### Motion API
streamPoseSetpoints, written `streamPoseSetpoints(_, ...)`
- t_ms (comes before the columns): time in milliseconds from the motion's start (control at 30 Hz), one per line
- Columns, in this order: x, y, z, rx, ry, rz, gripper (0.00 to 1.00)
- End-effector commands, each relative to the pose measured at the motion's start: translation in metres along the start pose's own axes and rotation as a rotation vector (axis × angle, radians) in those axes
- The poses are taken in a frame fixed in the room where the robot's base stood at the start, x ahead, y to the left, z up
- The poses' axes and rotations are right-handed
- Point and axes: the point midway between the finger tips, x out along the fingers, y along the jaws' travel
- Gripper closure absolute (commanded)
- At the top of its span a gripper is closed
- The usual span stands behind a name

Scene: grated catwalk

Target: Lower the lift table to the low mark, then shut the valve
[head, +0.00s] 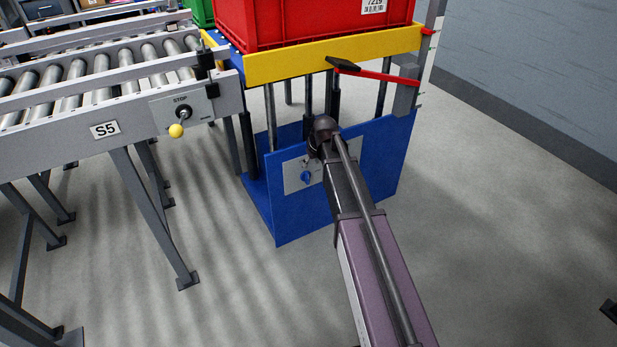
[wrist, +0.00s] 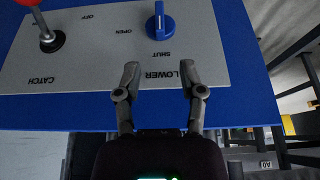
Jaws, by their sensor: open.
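The lift table has a yellow top frame (head: 300,62) raised on dark legs above a blue base (head: 375,165). A red crate (head: 320,22) sits on top. A red bar (head: 385,76) with a black end is at the frame's right side, by a grey post (head: 407,92). The blue valve knob (head: 306,177) is on the base's grey panel; in the wrist view the knob (wrist: 160,25) has its grip upright in the picture, in line with SHUT; OPEN is to its left. My gripper (wrist: 160,72) is open and empty, its fingertips by the LOWER label, short of the knob.
A catch lever (wrist: 46,38) with a red ball, partly cut off, is left of the knob in the wrist view. A wall (head: 540,75) is at right. The floor between is clear.

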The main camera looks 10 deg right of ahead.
Motion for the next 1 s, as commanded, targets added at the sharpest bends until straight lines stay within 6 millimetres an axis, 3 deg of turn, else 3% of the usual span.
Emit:
streamPoseSetpoints(600,0.055,0.0,0.001,-0.001,0.0,0.0,0.49)
streamPoseSetpoints(1000,0.076,0.0,0.0,-0.001,0.0,0.0,0.49)
